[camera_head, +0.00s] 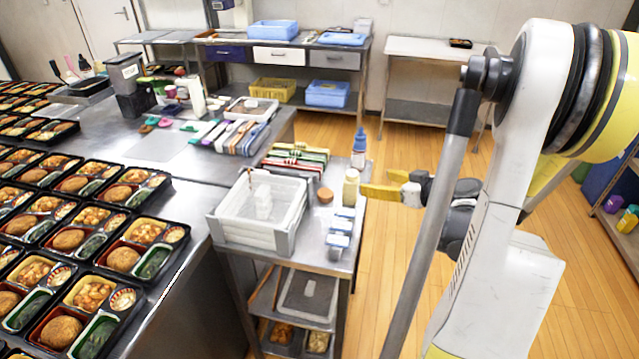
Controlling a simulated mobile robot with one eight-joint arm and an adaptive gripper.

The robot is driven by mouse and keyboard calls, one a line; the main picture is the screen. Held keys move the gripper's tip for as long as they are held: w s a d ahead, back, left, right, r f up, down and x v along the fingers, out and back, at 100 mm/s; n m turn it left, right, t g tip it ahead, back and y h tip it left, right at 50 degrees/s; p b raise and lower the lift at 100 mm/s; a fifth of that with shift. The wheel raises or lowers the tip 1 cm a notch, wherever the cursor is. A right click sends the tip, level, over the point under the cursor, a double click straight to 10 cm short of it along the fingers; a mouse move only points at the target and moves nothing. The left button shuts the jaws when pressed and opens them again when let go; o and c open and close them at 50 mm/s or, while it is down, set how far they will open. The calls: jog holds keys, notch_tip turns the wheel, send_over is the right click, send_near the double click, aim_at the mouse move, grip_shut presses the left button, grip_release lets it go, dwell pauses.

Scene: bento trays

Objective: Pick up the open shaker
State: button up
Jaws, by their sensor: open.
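A small cream-yellow cylinder (350,187) stands upright on the small steel cart. It looks like the shaker, but I cannot tell if its top is open. My gripper (377,184) has yellow fingers and is open, just right of the cylinder at about its height in the picture. I cannot tell whether a finger touches it. A bottle with a blue top (358,150) stands behind the cylinder. A round brown item (325,195) sits to its left.
A white crate (230,232) fills the cart's left side. Small blue-and-white packs (340,232) lie in front of the cylinder. Red and green racks (298,154) lie behind. Bento trays (100,215) cover the left table. Open wooden floor lies right of the cart.

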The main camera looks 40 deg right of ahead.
aim_at(357, 178)
jog(key=b+x, duration=0.1)
jog(key=x, duration=0.4)
jog(key=shift+d+b, duration=0.1)
jog(key=shift+b, duration=0.2)
jog(key=b+x, duration=0.1)
jog(key=x, duration=0.2)
jog(key=b+x, duration=0.1)
jog(key=x, duration=0.1)
jog(key=shift+w+a+f+b, duration=0.1)
jog(key=shift+w+a+b, duration=0.25)
jog(key=shift+s, duration=0.1)
jog(key=shift+c, duration=0.6)
jog(key=c, duration=1.2)
